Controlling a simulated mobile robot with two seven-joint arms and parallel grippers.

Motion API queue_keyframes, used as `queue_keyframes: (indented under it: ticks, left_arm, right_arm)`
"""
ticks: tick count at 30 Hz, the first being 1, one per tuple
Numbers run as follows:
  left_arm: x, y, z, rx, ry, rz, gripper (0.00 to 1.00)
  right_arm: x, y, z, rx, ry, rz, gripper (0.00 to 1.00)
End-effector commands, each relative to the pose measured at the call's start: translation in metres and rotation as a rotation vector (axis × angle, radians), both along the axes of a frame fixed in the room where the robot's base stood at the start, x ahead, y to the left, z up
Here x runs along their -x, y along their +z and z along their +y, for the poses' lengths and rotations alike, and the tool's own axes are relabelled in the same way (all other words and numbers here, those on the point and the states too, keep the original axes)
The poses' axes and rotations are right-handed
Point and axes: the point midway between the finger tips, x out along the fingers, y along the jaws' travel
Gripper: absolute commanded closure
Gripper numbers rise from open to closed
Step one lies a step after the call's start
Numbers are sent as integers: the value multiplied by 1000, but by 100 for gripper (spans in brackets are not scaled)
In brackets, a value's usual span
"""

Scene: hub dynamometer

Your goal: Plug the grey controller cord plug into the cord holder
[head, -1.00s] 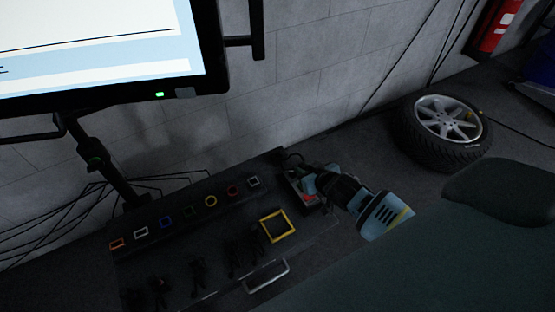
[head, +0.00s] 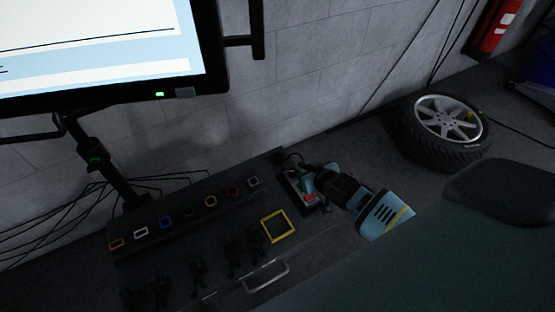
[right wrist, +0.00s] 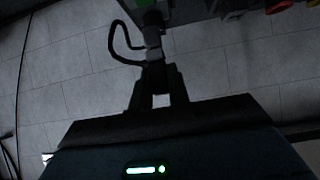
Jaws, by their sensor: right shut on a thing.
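My right gripper (head: 318,180) is at the right end of the dark bench, above a small box with a red part (head: 304,194). In the right wrist view its fingers (right wrist: 153,66) are shut on the grey plug (right wrist: 152,42). A black cord (right wrist: 114,40) loops left from the plug. The plug's far end meets or overlaps a dark part (right wrist: 153,18) beneath the bench edge; I cannot tell if it is inserted. I cannot clearly pick out the cord holder. My left gripper is not in view.
The bench top (head: 228,225) bears a row of coloured square frames, a larger yellow frame (head: 278,226) and several dark upright items. A monitor (head: 110,45) hangs at upper left. A tyre (head: 440,132) lies on the floor at right. A block wall stands behind.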

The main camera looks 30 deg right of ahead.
Motion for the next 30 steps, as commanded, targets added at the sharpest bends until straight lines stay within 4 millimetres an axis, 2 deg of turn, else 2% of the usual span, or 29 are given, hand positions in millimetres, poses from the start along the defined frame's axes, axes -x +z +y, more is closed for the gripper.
queue_keyframes:
  ticks: [6, 21, 30]
  left_arm:
    - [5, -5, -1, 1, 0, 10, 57]
    - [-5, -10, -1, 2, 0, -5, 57]
    - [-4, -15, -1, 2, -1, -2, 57]
  right_arm:
    - [-12, -1, 1, 1, 1, 0, 100]
    - [-38, -1, 2, 0, 0, 0, 100]
    - [-53, -1, 2, 0, 0, -1, 100]
